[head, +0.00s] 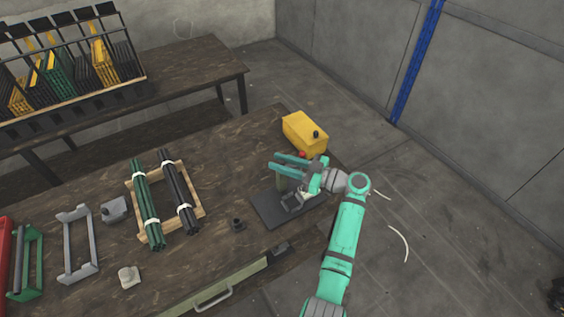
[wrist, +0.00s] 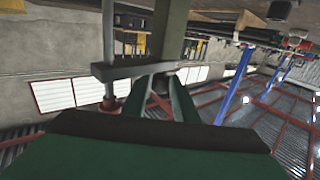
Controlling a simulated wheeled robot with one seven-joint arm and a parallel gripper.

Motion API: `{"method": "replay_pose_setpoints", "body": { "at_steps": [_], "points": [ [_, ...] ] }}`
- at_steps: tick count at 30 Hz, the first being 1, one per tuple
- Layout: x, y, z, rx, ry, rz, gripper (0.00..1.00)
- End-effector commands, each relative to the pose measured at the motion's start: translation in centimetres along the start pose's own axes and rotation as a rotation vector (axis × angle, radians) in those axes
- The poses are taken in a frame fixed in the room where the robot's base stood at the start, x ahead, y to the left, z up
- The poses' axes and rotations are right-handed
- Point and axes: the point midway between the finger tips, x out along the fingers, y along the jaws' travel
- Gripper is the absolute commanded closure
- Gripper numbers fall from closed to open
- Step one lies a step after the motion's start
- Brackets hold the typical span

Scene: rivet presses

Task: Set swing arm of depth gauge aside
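In the wrist view my fingers (wrist: 163,92) reach to a dark round piece just under the arm. I cannot tell whether they grip it.
A small black part (head: 238,225) sits left of the plate.

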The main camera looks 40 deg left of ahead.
Motion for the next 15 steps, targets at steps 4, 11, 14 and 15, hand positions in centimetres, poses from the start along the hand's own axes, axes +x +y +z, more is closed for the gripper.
{"method": "replay_pose_setpoints", "body": {
  "at_steps": [4, 11, 14, 15],
  "points": [
    [-0.1, 0.0, -0.1, -0.001, 0.002, 0.001, 0.74],
    [-0.7, 0.1, -0.2, -0.002, 0.003, 0.003, 0.74],
    [-1.9, 0.1, -0.2, -0.002, 0.003, 0.005, 0.74],
    [-2.5, 0.1, -0.2, -0.002, 0.003, 0.005, 0.74]
  ]
}}
